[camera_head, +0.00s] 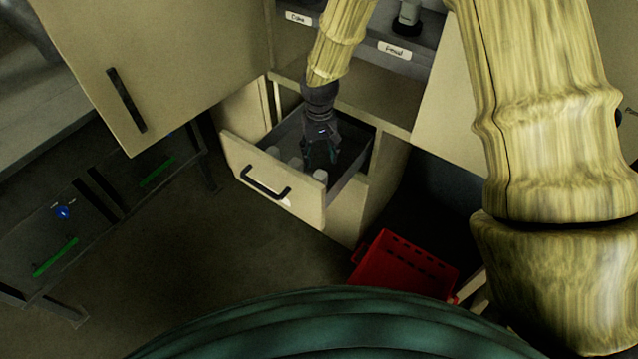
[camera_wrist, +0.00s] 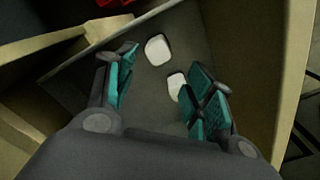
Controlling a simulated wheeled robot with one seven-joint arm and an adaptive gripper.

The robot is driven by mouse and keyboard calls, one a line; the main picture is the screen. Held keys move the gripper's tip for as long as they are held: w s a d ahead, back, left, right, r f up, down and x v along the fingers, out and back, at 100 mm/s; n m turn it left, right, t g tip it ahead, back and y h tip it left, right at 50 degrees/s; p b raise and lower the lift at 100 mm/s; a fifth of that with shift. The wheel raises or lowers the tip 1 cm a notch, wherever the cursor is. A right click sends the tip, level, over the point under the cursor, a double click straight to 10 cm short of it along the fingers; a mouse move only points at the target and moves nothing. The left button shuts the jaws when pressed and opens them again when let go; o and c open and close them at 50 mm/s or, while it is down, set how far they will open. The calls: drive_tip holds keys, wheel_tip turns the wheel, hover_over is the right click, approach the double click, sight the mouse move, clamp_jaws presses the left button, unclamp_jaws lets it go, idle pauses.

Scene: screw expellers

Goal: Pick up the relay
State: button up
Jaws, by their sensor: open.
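My gripper (camera_head: 320,156) reaches down into an open drawer (camera_head: 352,192), and its fingers are apart. In the wrist view the gripper (camera_wrist: 162,88) shows two teal-padded fingers spread wide with nothing held between them. A small white block (camera_wrist: 157,49) lies on the drawer floor beyond the fingers. A second white block (camera_wrist: 176,86) lies close beside the right finger, which partly hides it; I cannot tell if they touch. In the head view, small white pieces (camera_head: 296,163) show near the drawer's front. I cannot tell which white piece is the relay.
The drawer's front panel (camera_head: 270,183) and side walls stand close around my gripper. An open cabinet door (camera_head: 150,60) hangs at upper left. A red crate (camera_head: 403,267) sits on the floor to the right. Dark racks (camera_head: 100,215) stand at left. Floor between is clear.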

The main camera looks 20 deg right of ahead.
sight(320, 174)
drive_tip(key=shift+w+f, duration=0.2)
drive_tip(key=shift+f, duration=0.45)
drive_tip(key=shift+s+d+f+p, duration=0.1)
drive_tip(key=shift+f+p, duration=0.2)
drive_tip(key=shift+f, duration=2.25)
drive_tip(key=shift+s+d+f+p, duration=0.1)
drive_tip(key=shift+f+p, duration=0.15)
drive_tip(key=shift+f, duration=2.25)
drive_tip(key=shift+w, duration=0.1)
drive_tip(key=c, duration=0.8)
